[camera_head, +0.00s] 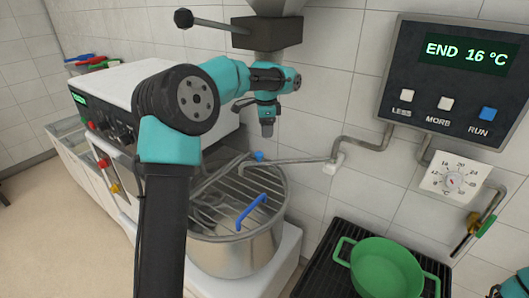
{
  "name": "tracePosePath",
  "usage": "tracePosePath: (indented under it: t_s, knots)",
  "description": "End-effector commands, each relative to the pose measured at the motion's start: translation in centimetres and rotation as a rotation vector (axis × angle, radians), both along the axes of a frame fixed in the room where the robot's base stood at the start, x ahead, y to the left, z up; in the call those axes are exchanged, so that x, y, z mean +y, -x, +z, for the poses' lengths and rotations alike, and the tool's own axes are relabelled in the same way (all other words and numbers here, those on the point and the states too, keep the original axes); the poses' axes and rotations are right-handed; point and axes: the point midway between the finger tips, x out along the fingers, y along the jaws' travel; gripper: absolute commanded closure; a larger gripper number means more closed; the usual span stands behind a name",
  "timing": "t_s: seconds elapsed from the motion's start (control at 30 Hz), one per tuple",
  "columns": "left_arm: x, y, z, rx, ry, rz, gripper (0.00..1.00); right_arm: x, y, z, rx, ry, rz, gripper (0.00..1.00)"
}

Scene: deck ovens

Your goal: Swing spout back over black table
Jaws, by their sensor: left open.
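The spout (300,161) is a grey pipe that comes off the wall and reaches left over the mixer bowl (237,256). A small blue piece (258,156) shows near its left end. The black table (337,235) has a slatted top and stands at the lower right, to the right of the bowl; the spout is not over it. My left gripper (267,128) is open and points down above the spout's left part, apart from it. Only a teal bit of my right arm shows at the bottom right corner; its gripper is out of view.
A green two-handled pot (385,270) sits on the black table. A blue handle (251,211) is on the bowl's wire guard. A control panel (452,80) reading "END 16 °C" and a dial (453,181) are on the wall. A grey hopper outlet with a black-knobbed lever (184,18) hangs above.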

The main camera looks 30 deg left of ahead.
Motion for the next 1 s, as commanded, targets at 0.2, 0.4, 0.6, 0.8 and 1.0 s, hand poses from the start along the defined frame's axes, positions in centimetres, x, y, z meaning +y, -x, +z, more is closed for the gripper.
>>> tracePosePath:
  t_s: [0.2, 0.4, 0.6, 0.8, 1.0]
  knots:
    - [2.7, 2.0, 2.0, 0.054, 0.008, 0.010, 0.39, 0.0, 0.0, 0.0, 0.000, 0.000, 0.000, 1.00]
    - [2.6, 1.9, 2.0, 0.055, 0.007, 0.010, 0.39, 0.0, 0.0, 0.0, 0.000, 0.000, 0.000, 1.00]
    - [2.6, 1.9, 1.5, 0.055, 0.007, 0.009, 0.39, 0.0, 0.0, 0.0, 0.000, 0.000, 0.000, 1.00]
    - [2.6, 1.9, -0.4, 0.057, 0.007, 0.009, 0.39, 0.0, 0.0, 0.0, 0.000, 0.000, 0.000, 1.00]
    - [2.6, 2.0, -3.7, 0.059, 0.006, 0.010, 0.39, 0.0, 0.0, 0.0, 0.000, 0.000, 0.000, 1.00]
